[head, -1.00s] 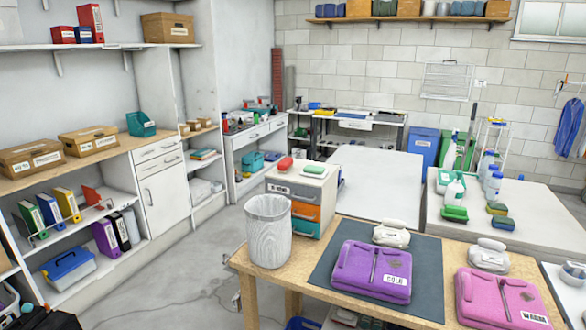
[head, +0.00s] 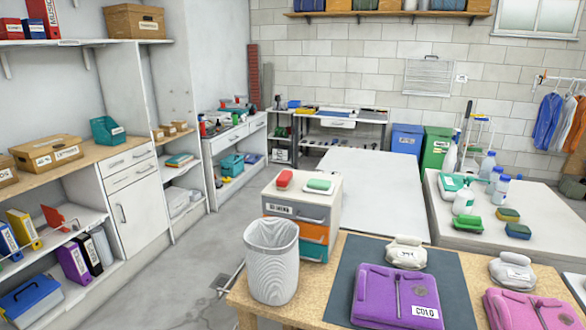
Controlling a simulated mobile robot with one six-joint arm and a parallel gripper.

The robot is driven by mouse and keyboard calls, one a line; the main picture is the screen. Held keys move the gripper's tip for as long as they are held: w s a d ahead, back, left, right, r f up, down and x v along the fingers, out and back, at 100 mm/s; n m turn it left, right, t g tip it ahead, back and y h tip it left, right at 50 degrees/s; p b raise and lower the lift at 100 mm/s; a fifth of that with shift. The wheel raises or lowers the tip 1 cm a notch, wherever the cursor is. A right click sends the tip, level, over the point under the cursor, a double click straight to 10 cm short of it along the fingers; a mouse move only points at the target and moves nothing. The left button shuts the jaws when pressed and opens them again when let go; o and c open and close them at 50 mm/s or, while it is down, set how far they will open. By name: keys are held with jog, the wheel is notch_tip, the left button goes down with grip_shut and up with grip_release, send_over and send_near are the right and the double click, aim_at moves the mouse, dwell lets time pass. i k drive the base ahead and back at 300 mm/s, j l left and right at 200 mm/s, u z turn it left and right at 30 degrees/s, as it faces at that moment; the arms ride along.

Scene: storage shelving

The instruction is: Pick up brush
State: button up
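No object is clearly recognisable as a brush at this size. On the white table (head: 540,199) at the right, a green item (head: 472,224) lies in front of a white spray bottle (head: 463,201). My gripper is not in view.
A wooden table (head: 326,273) fills the lower right, with a grey bin (head: 271,261), a dark mat (head: 345,289) and purple and pink folded items. A white table (head: 373,185) stands behind. Open floor (head: 201,250) runs between the tables and the left shelving.

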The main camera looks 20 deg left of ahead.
aim_at(283, 181)
jog(key=i+j+z, duration=0.2)
jog(key=j, duration=0.4)
jog(key=j+z, duration=0.2)
jog(key=j, duration=0.4)
jog(key=j+z, duration=0.15)
jog(key=j, duration=0.45)
jog(key=j+z, duration=0.2)
jog(key=j, duration=0.4)
jog(key=j+z, duration=0.2)
jog(key=j, duration=0.4)
jog(key=k+j+z, duration=0.2)
jog(key=j, duration=0.4)
jog(key=k+j+z, duration=0.15)
jog(key=j, duration=0.45)
jog(key=i, duration=0.05)
